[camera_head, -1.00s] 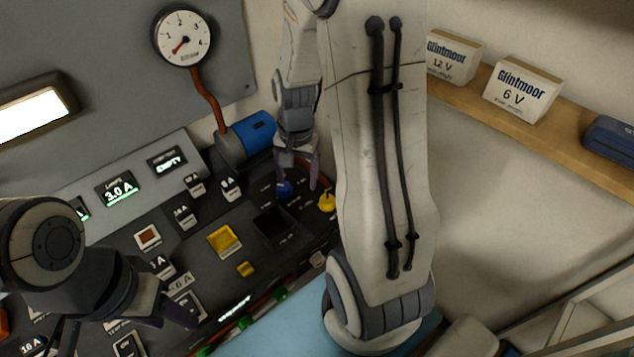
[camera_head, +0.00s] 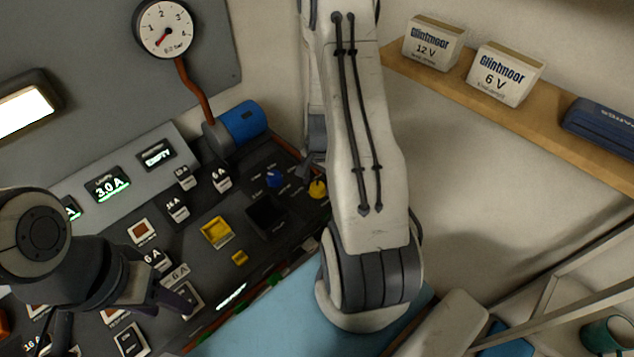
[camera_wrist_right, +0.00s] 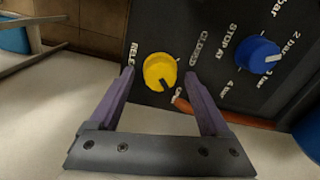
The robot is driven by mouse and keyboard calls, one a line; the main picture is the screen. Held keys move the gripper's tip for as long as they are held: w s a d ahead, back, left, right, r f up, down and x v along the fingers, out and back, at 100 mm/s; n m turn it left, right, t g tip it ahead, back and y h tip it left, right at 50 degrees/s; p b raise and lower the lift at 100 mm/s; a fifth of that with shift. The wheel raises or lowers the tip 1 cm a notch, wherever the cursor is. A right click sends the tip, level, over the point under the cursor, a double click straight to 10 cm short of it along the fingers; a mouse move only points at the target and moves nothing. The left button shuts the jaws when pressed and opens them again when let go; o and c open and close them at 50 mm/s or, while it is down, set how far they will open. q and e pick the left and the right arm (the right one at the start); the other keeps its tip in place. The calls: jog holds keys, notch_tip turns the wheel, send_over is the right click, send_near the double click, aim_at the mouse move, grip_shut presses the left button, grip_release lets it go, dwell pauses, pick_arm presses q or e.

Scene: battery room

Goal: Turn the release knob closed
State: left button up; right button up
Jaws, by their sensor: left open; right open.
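The yellow release knob (camera_head: 318,188) is at the right end of the dark panel, partly hidden by my right arm in the head view. In the right wrist view the yellow knob (camera_wrist_right: 158,68) shows between the fingertips of my open right gripper (camera_wrist_right: 159,76). Its dark pointer mark faces down toward a partly hidden label starting with "O". The word "CLOSED" is printed to its upper right. I cannot tell whether the fingers touch the knob. My left gripper (camera_head: 165,297) is open and empty over the panel's lower left.
A blue "STOP AT" knob (camera_wrist_right: 258,55) sits close to the release knob. A pressure gauge (camera_head: 165,28) and a blue cylinder (camera_head: 243,120) are behind the panel. A shelf (camera_head: 540,115) with two Glintmoor boxes is at the right. A blue surface (camera_head: 285,318) lies in front.

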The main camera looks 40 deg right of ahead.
jog(key=shift+f, duration=0.3)
grip_shut()
